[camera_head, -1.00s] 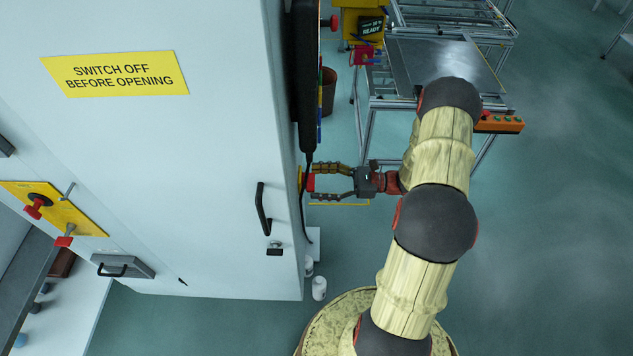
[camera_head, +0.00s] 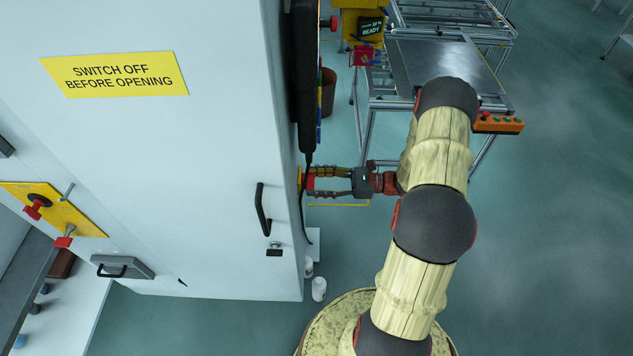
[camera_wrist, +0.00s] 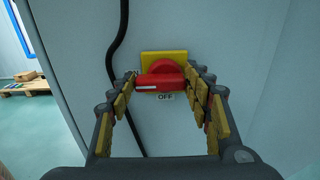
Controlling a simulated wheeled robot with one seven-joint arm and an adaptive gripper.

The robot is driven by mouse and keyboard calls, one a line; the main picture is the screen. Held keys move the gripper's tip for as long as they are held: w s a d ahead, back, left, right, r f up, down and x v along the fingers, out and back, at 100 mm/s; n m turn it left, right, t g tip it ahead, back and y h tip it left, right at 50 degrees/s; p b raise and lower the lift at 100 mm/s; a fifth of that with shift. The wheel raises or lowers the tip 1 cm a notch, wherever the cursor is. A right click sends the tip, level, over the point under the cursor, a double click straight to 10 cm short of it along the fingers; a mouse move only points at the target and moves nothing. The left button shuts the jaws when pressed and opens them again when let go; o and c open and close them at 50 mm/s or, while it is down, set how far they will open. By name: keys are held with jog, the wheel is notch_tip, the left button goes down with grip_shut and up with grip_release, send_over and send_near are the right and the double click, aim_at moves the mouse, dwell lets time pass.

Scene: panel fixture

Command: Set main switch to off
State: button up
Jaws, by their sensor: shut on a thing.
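The main switch (camera_wrist: 160,76) is a red rotary handle on a yellow plate (camera_wrist: 176,56) on the side of the pale cabinet. In the wrist view the handle lies about horizontal, with a white mark toward its left end. A label reading OFF (camera_wrist: 166,97) sits just below it. My gripper (camera_head: 312,181) is shut on the red handle, with one finger at each end of it in the wrist view. In the head view the switch is seen edge-on and mostly hidden by the fingers.
A black cable (camera_wrist: 116,50) hangs down the cabinet side, left of the switch in the wrist view. The cabinet front (camera_head: 200,200) has a black door handle (camera_head: 262,209) and a yellow warning sign (camera_head: 114,74). A metal-topped table (camera_head: 440,65) stands behind my arm.

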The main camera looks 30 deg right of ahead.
jog(key=shift+c, duration=1)
jog(key=shift+n, duration=0.3)
jog(key=shift+w+f+n+b, duration=0.1)
jog(key=shift+f+n+b, duration=0.1)
jog(key=shift+n+b, duration=2.05)
jog(key=shift+s+f+n+b, duration=0.2)
jog(key=shift+n+b, duration=0.8)
jog(key=shift+n, duration=2.5)
jog(key=shift+w+f+n+b, duration=0.25)
jog(key=shift+n+b, duration=1.4)
jog(key=shift+n, duration=1.2)
jog(key=o, duration=1.2)
jog(key=shift+d, duration=0.1)
jog(key=shift+c, duration=0.2)
